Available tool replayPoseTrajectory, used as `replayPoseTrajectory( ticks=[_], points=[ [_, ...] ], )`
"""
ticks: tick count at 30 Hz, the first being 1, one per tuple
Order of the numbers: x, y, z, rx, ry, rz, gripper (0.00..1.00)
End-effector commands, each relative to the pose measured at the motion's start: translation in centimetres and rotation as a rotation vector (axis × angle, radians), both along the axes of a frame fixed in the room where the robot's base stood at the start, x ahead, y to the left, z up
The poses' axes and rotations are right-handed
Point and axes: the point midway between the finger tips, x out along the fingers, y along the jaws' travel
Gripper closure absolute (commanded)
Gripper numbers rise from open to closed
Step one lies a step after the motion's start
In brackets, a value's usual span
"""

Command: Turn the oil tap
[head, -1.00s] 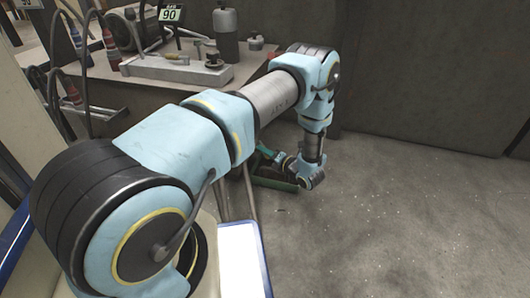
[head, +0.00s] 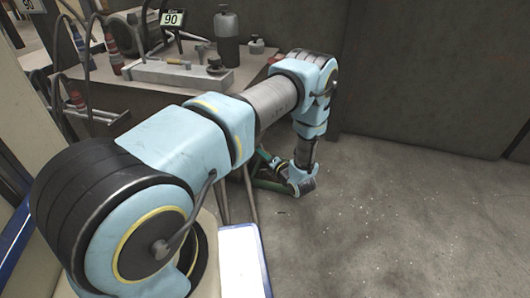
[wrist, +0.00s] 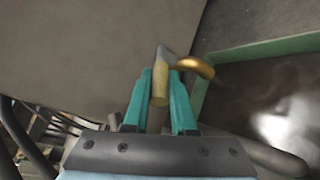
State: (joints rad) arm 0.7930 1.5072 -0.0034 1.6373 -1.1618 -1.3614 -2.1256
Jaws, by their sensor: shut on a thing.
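The oil tap shows in the wrist view, with a worn yellow handle (wrist: 160,84) and a curved brass spout (wrist: 197,65) to its right. My gripper (wrist: 161,80) has two teal fingers, one on each side of the handle, and is shut on it. The handle stands nearly upright in that view, leaning slightly. In the head view my gripper (head: 266,156) is low beside the workbench, partly behind my own arm. The tap cannot be made out there.
A green-rimmed tray (wrist: 262,49) with a dark, shiny inside lies to the right in the wrist view. The workbench (head: 112,92) carries a grey bottle (head: 227,40), a metal block (head: 170,74) and a "90" sign (head: 172,18). Open concrete floor (head: 400,210) lies to the right.

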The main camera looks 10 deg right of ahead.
Motion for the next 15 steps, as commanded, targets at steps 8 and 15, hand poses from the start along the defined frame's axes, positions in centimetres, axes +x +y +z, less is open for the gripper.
replayPoseTrajectory(
  ticks=[8, 15],
  points=[
    [-0.1, 1.4, 0.5, 0.004, 0.006, -0.214, 1.0],
    [0.2, 2.2, 0.4, 0.002, 0.004, -0.385, 1.0]
  ],
)
